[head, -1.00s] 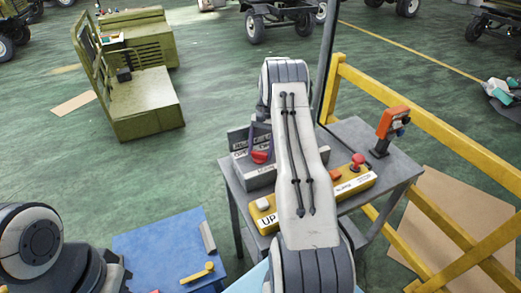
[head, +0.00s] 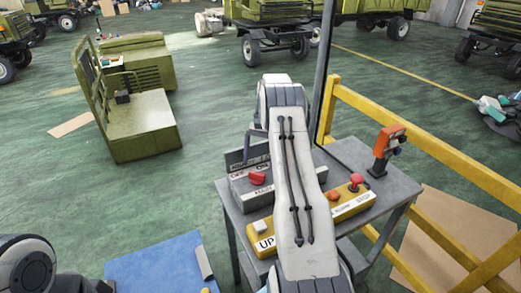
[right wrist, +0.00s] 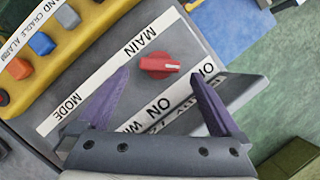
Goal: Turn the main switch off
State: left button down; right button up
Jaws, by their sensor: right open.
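The main switch is a red knob (right wrist: 160,66) on a grey box, beside a white label reading MAIN and MODE in the right wrist view. A white mark on the knob points right there. ON shows on the plate below, partly covered. In the head view the red knob (head: 257,178) sits left of my right arm, below OFF and ON lettering. My right gripper (right wrist: 161,79) is open, its two purple fingers spread to either side of the knob and apart from it. In the head view my forearm hides most of this gripper. My left gripper is out of view.
A yellow control box (head: 350,203) with buttons, a red mushroom button among them, lies on the grey table (head: 390,188) beside the switch box. An orange device (head: 387,146) stands behind. A yellow railing (head: 430,148) runs on the right. Open green floor lies left of the table.

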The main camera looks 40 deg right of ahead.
jog(key=v, duration=0.6)
jog(key=shift+r, duration=0.25)
jog(key=shift+w, duration=0.1)
jog(key=w+a+r+n+h, duration=0.1)
jog(key=w+a+r+n, duration=0.1)
jog(key=a, duration=0.6)
jog(key=w+a+r+n, duration=0.1)
jog(key=a+r+n, duration=0.15)
jog(key=a, duration=0.55)
jog(key=s+a+r+n+h+b, duration=0.1)
jog(key=s+a+r+n, duration=0.15)
jog(key=a, duration=0.55)
jog(key=s+a+r+n+h, duration=0.15)
jog(key=s+a, duration=0.25)
jog(key=a, duration=0.4)
jog(key=s+a+n+t, duration=0.1)
jog(key=s+a+n, duration=0.3)
jog(key=s+a, duration=0.35)
jog(key=s+a+f+n, duration=0.1)
jog(key=s+f+n, duration=0.2)
jog(key=s, duration=0.6)
jog(key=s+a+f+n+t+b, duration=0.1)
jog(key=s+f+n, duration=0.2)
jog(key=s, duration=0.7)
jog(key=shift+s+a+y, duration=0.15)
jog(key=shift+y, duration=0.2)
